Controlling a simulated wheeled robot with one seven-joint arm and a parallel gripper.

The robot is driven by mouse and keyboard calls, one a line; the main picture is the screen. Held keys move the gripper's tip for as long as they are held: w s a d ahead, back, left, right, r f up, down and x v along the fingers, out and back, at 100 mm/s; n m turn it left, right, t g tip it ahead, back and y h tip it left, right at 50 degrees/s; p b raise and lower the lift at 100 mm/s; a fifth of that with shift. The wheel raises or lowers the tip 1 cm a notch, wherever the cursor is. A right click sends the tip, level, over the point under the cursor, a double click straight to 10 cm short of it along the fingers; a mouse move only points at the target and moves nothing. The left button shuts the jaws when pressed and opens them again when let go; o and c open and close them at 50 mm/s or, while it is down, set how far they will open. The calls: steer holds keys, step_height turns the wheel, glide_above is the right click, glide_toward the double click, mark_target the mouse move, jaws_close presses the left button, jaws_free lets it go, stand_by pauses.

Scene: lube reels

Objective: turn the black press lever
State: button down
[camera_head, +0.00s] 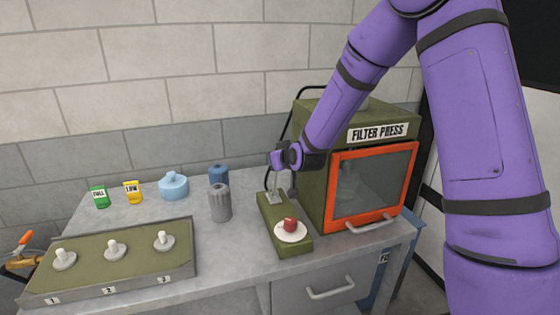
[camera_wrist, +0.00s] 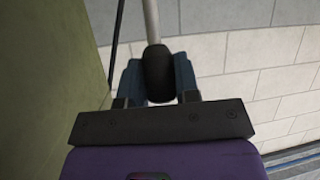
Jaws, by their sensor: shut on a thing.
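The black press lever's knob (camera_wrist: 157,72) sits at the end of a thin grey rod (camera_wrist: 151,22) in the wrist view. My gripper (camera_wrist: 157,84) has its two blue fingers on either side of the knob and is shut on it. In the head view my gripper (camera_head: 279,159) is beside the left side of the green filter press (camera_head: 314,160), above a small green base (camera_head: 272,222). There the knob is hidden by my gripper.
A red button (camera_head: 290,225) on a white disc is at the base's front. An orange-framed door (camera_head: 372,185) closes the press. Left are grey (camera_head: 220,203) and blue (camera_head: 218,174) ribbed cylinders, a light-blue pot (camera_head: 173,186) and a numbered tray (camera_head: 95,262) with three pegged pieces.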

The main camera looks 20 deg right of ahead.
steer(key=shift+s+f+t, duration=0.25)
steer(key=shift+s+t, duration=0.25)
steer(key=shift+s, duration=0.15)
steer(key=c, duration=0.8)
jaws_free()
steer(key=shift+c, duration=0.2)
steer(key=v, duration=1)
steer(key=shift+s, duration=0.35)
steer(key=shift+d+r, duration=0.1)
steer(key=shift+r, duration=0.1)
